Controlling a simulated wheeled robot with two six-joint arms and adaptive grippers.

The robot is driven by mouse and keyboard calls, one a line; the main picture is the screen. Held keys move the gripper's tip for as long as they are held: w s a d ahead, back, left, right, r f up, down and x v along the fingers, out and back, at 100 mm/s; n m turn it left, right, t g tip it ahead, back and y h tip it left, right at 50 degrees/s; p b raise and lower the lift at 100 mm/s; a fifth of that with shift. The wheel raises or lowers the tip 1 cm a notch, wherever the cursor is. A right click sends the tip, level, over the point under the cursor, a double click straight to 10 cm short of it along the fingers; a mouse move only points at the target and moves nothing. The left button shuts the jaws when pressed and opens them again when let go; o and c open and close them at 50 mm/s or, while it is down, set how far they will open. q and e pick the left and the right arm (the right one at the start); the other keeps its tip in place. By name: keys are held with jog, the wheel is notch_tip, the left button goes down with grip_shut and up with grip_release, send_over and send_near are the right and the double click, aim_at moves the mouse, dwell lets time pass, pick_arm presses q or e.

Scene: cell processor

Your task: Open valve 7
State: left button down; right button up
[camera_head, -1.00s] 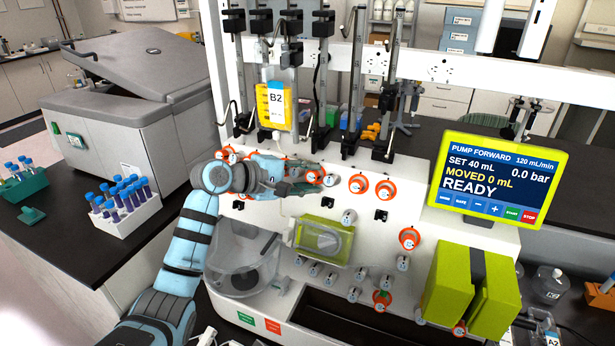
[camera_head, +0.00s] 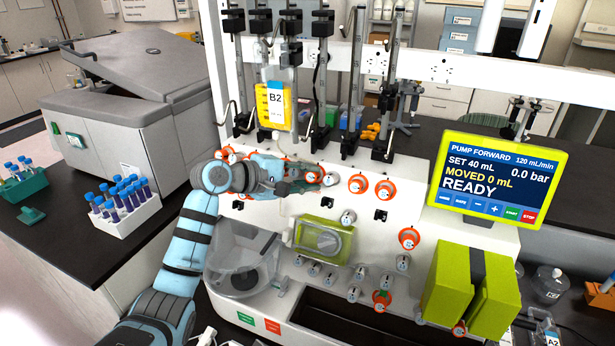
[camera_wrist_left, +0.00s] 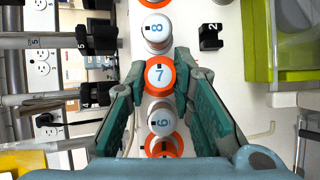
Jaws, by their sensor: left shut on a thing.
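Valve 7 (camera_wrist_left: 160,76) is a round white knob in an orange ring, its number facing the left wrist camera. My left gripper (camera_wrist_left: 158,80) has its two green fingers on either side of this knob and is shut on it. In the head view the left gripper (camera_head: 306,181) is at the upper row of valves on the white panel, and its fingers partly hide the knob. Valve 8 (camera_wrist_left: 157,32) is just above valve 7 in the wrist view and valve 6 (camera_wrist_left: 162,120) just below. My right gripper is not in view.
A screen (camera_head: 499,185) reads PUMP FORWARD and READY. A yellow holder labelled B2 (camera_head: 276,108) hangs above the valve row. More orange-ringed valves (camera_head: 385,189) lie to the right. A green pump cover (camera_head: 322,241) and a clear bowl (camera_head: 240,262) are below.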

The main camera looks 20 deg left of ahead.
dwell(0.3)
pick_arm(q)
jog(key=c, duration=1.4)
grip_release()
jog(key=v, duration=1.2)
